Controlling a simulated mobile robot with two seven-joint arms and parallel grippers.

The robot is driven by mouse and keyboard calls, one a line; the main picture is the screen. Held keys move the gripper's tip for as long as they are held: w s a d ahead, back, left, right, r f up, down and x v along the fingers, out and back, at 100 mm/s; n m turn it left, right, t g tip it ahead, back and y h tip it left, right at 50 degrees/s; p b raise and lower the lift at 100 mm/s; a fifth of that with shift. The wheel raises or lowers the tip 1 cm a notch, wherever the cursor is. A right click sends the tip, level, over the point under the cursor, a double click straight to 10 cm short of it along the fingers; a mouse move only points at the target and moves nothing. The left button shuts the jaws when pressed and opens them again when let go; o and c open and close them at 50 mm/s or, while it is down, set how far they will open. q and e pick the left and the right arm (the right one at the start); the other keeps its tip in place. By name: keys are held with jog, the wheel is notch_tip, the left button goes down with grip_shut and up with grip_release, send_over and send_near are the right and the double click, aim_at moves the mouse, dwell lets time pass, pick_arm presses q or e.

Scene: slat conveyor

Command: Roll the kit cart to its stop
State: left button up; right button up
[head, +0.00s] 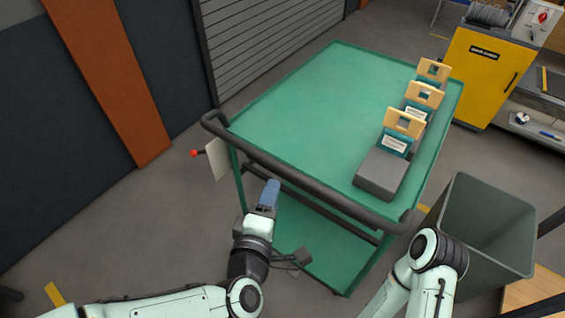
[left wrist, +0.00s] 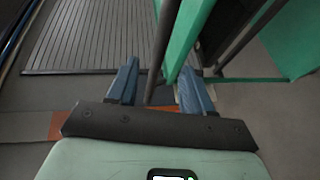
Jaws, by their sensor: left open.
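The kit cart (head: 310,95) is green, with a flat top and a lower shelf, and has a dark push handle (head: 305,178) along its near side. My left gripper (head: 270,190) is at the near side of the cart, close to the handle. In the left wrist view my left gripper (left wrist: 160,78) is open, and a dark bar (left wrist: 163,45) appears between its blue fingers. I cannot tell whether the fingers touch it. Green cart parts (left wrist: 190,35) show beside it. My right arm shows at the lower right, but its gripper is out of view. I cannot make out the cart's stop.
Three kits with cream tops (head: 404,123) stand along the cart's right side, the nearest by a grey block (head: 381,172). A grey bin (head: 487,225) stands right of the cart. A yellow cabinet (head: 485,75) is behind right. A slatted shutter (head: 270,40) is behind left.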

pick_arm(q)
jog(key=x, duration=1.2)
jog(key=shift+w+f, duration=0.2)
jog(key=shift+w, duration=0.15)
jog(key=shift+c, duration=0.4)
grip_shut()
